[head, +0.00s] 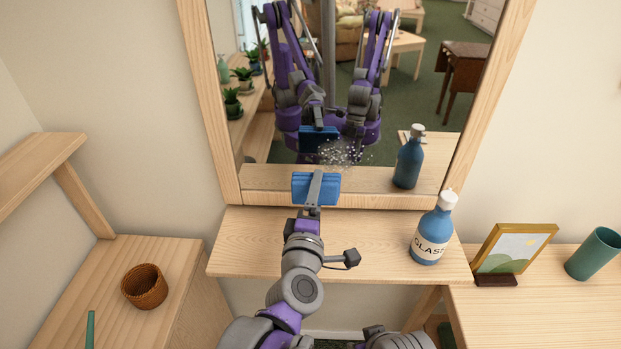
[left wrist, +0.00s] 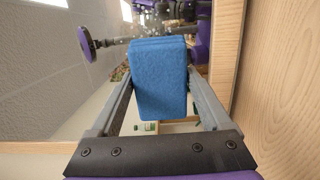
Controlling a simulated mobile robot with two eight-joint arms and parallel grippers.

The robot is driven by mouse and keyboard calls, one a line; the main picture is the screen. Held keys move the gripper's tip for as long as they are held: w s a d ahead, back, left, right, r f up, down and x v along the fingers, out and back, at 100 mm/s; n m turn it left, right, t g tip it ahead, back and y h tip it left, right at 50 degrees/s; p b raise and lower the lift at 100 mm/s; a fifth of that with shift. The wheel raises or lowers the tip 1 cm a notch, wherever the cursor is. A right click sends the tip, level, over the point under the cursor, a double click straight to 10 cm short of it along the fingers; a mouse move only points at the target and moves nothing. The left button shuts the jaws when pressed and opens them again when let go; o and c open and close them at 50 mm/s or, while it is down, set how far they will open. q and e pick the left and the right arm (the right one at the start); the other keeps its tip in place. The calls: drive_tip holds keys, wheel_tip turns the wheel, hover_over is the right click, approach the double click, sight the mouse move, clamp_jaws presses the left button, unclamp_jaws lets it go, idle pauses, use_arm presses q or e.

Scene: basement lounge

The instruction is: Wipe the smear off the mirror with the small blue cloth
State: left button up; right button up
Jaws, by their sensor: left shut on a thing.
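The mirror (head: 290,150) leans in a light wooden frame above a narrow shelf. The smear (head: 346,153) is a patch of white specks low on the glass. My left gripper (head: 316,190) is shut on the small blue cloth (head: 301,188), a folded block. The cloth also fills the middle of the left wrist view (left wrist: 160,80), between the two fingers. It is in front of the mirror's bottom edge, below and left of the smear. Its reflection shows apart from it, so it seems clear of the glass. My right gripper shows only indistinctly as a reflection.
A picture frame (head: 512,252) and a green cup (head: 593,254) are on the right-hand table. A woven basket (head: 145,286) is at left. The shelf's left part is bare.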

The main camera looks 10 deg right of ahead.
sight(321, 162)
use_arm(q)
drive_tip(key=shift+w+d+r, duration=0.1)
drive_tip(key=shift+w+d, duration=0.15)
drive_tip(key=shift+w, duration=0.4)
drive_tip(key=shift+a+x, duration=0.1)
drive_tip(key=shift+x, duration=0.9)
drive_tip(key=shift+a+x, duration=0.15)
drive_tip(key=shift+x, duration=0.85)
drive_tip(key=shift+x, duration=1.05)
drive_tip(key=shift+a, duration=0.1)
